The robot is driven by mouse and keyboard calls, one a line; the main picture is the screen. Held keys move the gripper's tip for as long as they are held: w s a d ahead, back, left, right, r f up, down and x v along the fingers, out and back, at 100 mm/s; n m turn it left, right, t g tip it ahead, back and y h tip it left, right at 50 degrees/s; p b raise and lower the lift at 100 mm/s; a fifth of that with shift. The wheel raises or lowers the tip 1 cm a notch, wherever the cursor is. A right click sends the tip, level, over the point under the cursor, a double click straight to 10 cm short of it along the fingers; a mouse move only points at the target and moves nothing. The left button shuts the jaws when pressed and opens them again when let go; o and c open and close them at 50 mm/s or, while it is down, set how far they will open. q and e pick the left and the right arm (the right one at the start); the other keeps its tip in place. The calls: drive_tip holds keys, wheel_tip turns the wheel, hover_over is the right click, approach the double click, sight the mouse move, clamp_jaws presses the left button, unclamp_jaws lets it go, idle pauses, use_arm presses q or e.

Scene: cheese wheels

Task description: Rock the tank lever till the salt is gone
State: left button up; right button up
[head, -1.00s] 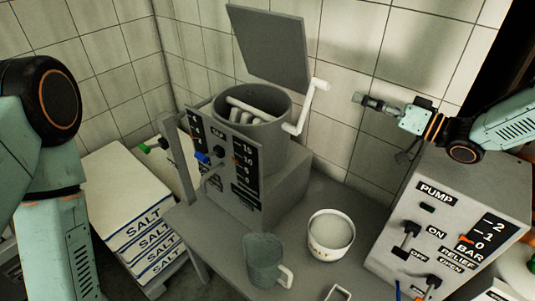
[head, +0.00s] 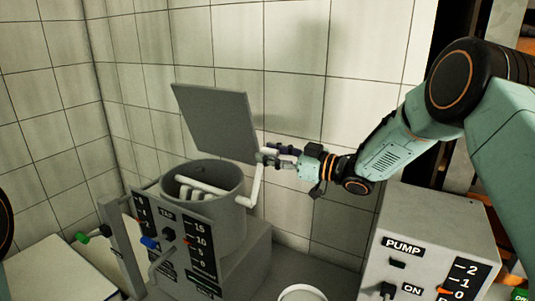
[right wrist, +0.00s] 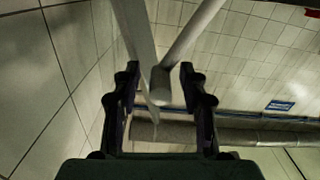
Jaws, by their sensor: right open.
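The grey tank (head: 228,186) stands open on its machine, with its lid (head: 215,125) tilted up behind it and white paddle bars (head: 190,186) inside. The white cranked lever (head: 256,188) rises at the tank's right side. My right gripper (head: 268,155) is open at the lever's upper end, by the lid's right edge. In the right wrist view, pale bars (right wrist: 187,38) run down between the open fingers (right wrist: 162,100); I cannot tell whether they touch. Salt inside the tank cannot be made out. My left gripper is out of view.
The pump box (head: 430,235) stands at the right. A white tub (head: 302,292) is cut off at the bottom edge. The tank's front panel (head: 200,240) carries a scale and a blue-ended tap (head: 150,243). The tiled wall (head: 330,110) is close behind.

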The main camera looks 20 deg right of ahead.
drive_tip(key=shift+w+a, duration=0.3)
drive_tip(key=shift+s+r, duration=0.1)
drive_tip(key=shift+s, duration=0.05)
drive_tip(key=shift+w, duration=0.2)
drive_tip(key=c, duration=0.4)
clamp_jaws()
